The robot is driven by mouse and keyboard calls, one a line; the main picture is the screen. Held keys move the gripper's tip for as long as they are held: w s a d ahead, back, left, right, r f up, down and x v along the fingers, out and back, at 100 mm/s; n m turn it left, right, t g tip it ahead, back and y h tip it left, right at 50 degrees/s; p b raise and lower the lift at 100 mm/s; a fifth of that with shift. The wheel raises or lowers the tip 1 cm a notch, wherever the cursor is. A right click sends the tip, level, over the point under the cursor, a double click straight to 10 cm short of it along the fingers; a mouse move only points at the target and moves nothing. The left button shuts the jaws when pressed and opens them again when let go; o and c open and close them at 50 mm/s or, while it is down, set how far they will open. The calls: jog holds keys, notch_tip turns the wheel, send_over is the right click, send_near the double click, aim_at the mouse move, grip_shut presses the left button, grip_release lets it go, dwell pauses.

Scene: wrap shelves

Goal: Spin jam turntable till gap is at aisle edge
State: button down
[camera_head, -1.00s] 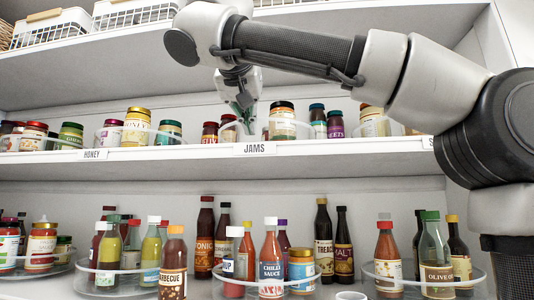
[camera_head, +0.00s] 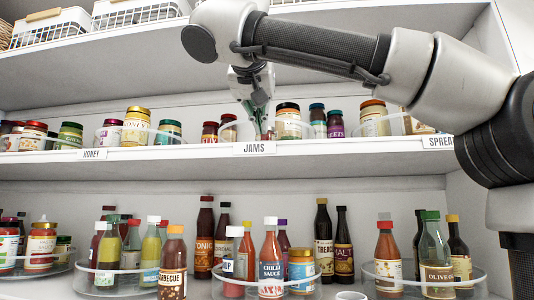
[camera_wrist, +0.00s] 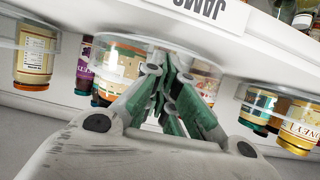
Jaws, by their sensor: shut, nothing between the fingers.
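The jam turntable (camera_head: 308,129) is a clear round tray on the middle shelf, above the JAMS label (camera_head: 254,148). A jar with a dark lid and pale label (camera_head: 288,124) stands on its right side. Two red jars (camera_head: 210,133) are at the left. An open space shows between them, around my gripper (camera_head: 262,128). My gripper is shut and empty, with its fingertips pointing down at the turntable's front. In the wrist view, my gripper (camera_wrist: 178,88) overlaps the clear rim and a jar (camera_wrist: 122,62) behind it. Whether the fingers touch the rim cannot be told.
A honey turntable (camera_head: 100,136) stands to the left and a spreads turntable (camera_head: 398,124) to the right on the same shelf. The upper shelf (camera_head: 100,65) is above my gripper. Bottles crowd turntables on the lower shelf (camera_head: 340,172).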

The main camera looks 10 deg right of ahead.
aim_at(284, 131)
jog(key=shift+s+d, duration=0.1)
jog(key=shift+d, duration=1.25)
jog(key=shift+s+d, duration=0.1)
jog(key=shift+d, duration=1.05)
jog(key=s, duration=0.3)
jog(key=shift+s+d, duration=0.15)
jog(key=shift+s, duration=0.1)
